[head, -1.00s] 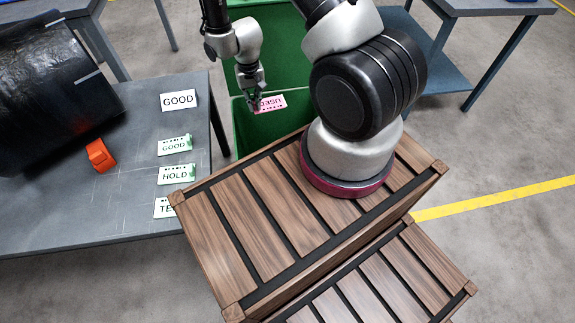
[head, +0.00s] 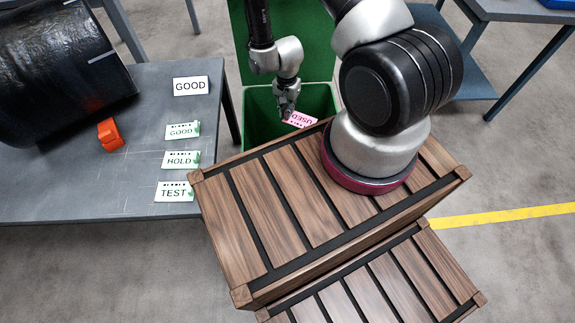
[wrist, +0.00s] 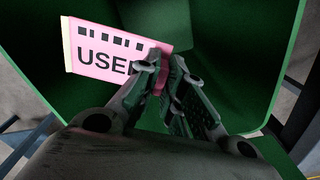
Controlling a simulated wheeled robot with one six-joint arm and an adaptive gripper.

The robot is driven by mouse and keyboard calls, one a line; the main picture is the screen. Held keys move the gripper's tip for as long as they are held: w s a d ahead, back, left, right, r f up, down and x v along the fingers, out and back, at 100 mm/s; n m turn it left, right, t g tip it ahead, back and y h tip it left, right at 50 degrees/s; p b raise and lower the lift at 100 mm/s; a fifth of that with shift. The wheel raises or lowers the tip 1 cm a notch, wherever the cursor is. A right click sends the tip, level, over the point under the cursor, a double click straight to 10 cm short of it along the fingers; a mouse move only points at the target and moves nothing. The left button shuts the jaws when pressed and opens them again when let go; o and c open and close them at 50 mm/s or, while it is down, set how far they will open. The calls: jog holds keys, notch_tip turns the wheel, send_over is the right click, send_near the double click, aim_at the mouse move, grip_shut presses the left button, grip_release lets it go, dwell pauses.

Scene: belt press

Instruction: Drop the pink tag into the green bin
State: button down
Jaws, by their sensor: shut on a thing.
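The pink tag (head: 301,118), marked USED, is held by my gripper (head: 287,110) over the open mouth of the green bin (head: 262,101). In the wrist view the tag (wrist: 112,48) sticks out to the left, its right end between the fingertips of my gripper (wrist: 163,68). The last letter of its word is partly covered by a finger. The bin's green inner walls (wrist: 235,60) lie around and below the tag in that view. In the head view the crate top hides the front of the bin.
A grey table (head: 110,185) at left holds a sign reading GOOD (head: 191,86), tags marked GOOD (head: 183,131), HOLD (head: 181,160) and TEST (head: 174,192), an orange object (head: 110,134) and a large black roll (head: 60,75). A wooden slatted crate (head: 262,220) stands in front of the bin.

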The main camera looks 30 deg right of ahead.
jog(key=c, duration=1.5)
grip_release()
jog(key=shift+o, duration=0.2)
notch_tip(320, 180, up, 12)
